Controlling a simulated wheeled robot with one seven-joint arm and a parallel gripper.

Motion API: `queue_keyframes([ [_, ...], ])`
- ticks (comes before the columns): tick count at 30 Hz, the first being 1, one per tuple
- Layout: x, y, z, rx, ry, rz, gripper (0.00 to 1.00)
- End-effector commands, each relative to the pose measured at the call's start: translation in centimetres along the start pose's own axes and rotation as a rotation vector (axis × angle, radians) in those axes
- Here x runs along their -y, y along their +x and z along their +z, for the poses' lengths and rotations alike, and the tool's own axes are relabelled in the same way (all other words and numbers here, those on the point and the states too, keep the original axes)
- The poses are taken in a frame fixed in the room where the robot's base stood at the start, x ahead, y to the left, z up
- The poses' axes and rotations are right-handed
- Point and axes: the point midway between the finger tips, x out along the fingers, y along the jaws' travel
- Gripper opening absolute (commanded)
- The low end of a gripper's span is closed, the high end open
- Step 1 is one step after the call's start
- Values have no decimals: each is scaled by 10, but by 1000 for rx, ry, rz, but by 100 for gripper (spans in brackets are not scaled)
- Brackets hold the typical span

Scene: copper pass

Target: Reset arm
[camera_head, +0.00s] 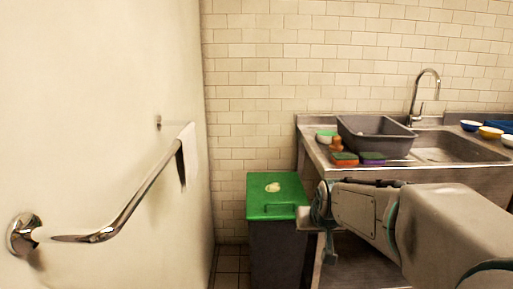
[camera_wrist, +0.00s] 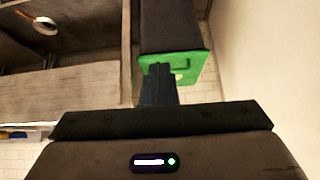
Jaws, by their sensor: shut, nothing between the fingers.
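My arm reaches in from the right in the head view, stretched leftward in front of the sink counter. My gripper (camera_head: 322,215) is at its end, beside the right edge of a bin with a green lid (camera_head: 274,187). In the wrist view my gripper (camera_wrist: 158,75) is shut with nothing held. The green lid (camera_wrist: 188,66) shows just beyond the fingers, upside down. I cannot tell whether the gripper touches the bin.
A steel sink counter (camera_head: 318,152) stands at the right, with a grey tub (camera_head: 372,138), sponges (camera_head: 344,159), several bowls (camera_head: 490,132) and a faucet (camera_head: 424,95). A metal rail (camera_head: 140,192) with a white towel (camera_head: 188,152) runs along the left wall.

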Motion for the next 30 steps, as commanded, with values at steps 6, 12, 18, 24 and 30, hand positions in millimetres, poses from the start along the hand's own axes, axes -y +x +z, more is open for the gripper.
queue_keyframes([
  [6,-1,-89,23,127,4,6,0],
  [12,-3,-155,56,248,7,14,0],
  [18,-4,-206,86,351,12,21,0],
  [24,-5,-226,104,402,15,25,0],
  [30,-5,-226,108,410,15,26,0],
])
